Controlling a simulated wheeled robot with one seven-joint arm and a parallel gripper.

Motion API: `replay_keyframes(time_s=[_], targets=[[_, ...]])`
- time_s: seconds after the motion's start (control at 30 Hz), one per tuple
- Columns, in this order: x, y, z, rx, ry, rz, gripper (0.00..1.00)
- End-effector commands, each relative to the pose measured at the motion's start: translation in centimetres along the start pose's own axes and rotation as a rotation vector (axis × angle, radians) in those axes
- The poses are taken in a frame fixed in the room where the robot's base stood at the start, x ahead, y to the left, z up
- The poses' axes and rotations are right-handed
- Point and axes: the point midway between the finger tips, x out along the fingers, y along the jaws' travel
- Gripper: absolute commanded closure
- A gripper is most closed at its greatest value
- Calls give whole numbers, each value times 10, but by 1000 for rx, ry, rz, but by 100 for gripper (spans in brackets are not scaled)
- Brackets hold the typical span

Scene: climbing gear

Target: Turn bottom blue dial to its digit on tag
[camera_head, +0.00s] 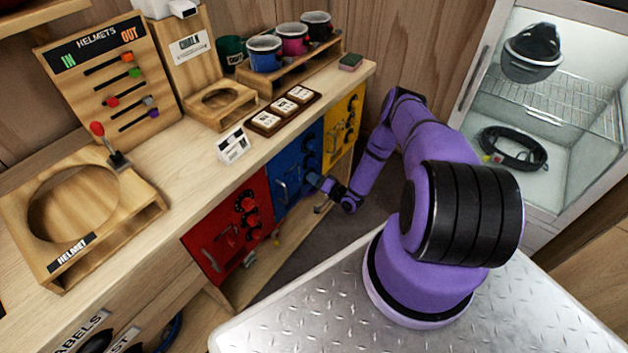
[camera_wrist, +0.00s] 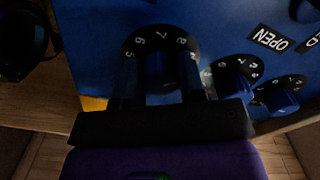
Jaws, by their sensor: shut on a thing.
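The blue door (camera_head: 287,177) is set in the front of the bench, with a column of black dials. My gripper (camera_head: 318,183) is at its lower part, below the other dials. In the wrist view my gripper (camera_wrist: 161,82) is shut on the bottom blue dial (camera_wrist: 160,42), its fingers on either side of the knob. Digits 5, 6, 7 and 8 show around its black rim, with 7 nearest the middle of the far side. The middle dial (camera_wrist: 232,74) and the farthest dial (camera_wrist: 281,96) are to the right. I cannot read any tag's digits.
A red door (camera_head: 232,225) is left of the blue one and a yellow door (camera_head: 343,130) right. A white card (camera_head: 233,146) and a dark tray (camera_head: 266,131) of small tags are on the bench.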

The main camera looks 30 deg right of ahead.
Motion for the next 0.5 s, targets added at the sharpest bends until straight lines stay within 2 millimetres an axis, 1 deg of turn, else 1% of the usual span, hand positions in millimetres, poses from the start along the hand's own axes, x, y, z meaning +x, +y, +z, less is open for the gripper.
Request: replay_keyframes(time_s=[0.2, 0.5], targets=[[-1, 1, 1, 34, -1, 2, 87], [-1, 1, 1, 37, -1, 2, 87]])
